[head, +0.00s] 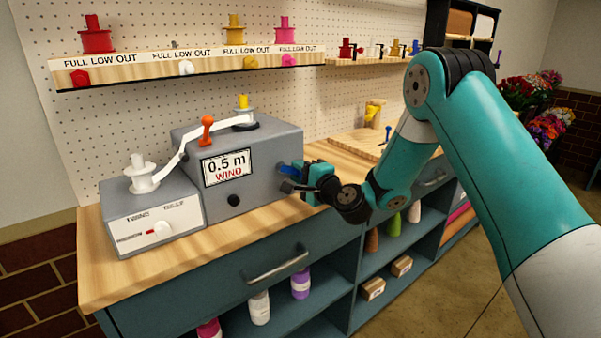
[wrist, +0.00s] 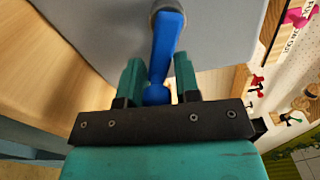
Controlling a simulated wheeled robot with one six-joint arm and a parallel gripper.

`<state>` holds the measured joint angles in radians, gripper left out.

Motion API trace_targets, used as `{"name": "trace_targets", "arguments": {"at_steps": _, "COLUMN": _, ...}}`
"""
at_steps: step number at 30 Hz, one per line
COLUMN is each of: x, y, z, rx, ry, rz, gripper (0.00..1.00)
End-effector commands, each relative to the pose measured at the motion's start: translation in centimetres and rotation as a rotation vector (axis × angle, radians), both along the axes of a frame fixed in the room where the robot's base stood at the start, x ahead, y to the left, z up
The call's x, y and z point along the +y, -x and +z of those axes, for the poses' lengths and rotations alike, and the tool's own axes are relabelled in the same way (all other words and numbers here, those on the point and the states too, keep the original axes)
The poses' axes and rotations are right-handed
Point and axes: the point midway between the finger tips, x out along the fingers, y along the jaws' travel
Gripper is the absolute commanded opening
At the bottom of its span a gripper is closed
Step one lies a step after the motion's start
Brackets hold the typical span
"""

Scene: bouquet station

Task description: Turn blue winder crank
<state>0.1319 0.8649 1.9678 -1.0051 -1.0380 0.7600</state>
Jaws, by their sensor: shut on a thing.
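The grey winder (head: 255,167) stands on the wooden counter, with a display reading "0.5 m" and "WIND". My gripper (head: 300,180) is at that side, reaching in from the right. In the wrist view the blue crank (wrist: 168,45) runs down from a round hub on the grey housing to a knob. The fingers of my gripper (wrist: 158,85) stand on both sides of the knob and are shut on it.
A smaller grey box (head: 150,212) with a white spool stands left of the winder; a white arm with an orange knob (head: 207,124) spans above. A shelf (head: 190,67) of coloured spools hangs behind. A drawer handle (head: 278,264) projects from the counter front.

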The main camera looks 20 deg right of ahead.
Motion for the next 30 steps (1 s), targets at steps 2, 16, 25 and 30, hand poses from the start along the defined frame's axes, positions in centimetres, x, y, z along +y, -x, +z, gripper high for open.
{"name": "trace_targets", "arguments": {"at_steps": 2, "x": 0.2, "y": 0.2, "z": -0.7, "rx": 0.016, "ry": 0.007, "rz": 0.006, "gripper": 0.07}}
{"name": "trace_targets", "arguments": {"at_steps": 16, "x": 0.1, "y": 0.2, "z": -0.3, "rx": 0.006, "ry": 0.004, "rz": 0.004, "gripper": 0.50}}
{"name": "trace_targets", "arguments": {"at_steps": 25, "x": -0.8, "y": 2.7, "z": -1.0, "rx": 0.003, "ry": 0.003, "rz": 0.000, "gripper": 0.50}}
{"name": "trace_targets", "arguments": {"at_steps": 30, "x": -1.7, "y": 5.6, "z": -1.1, "rx": 0.003, "ry": 0.004, "rz": 0.000, "gripper": 0.50}}
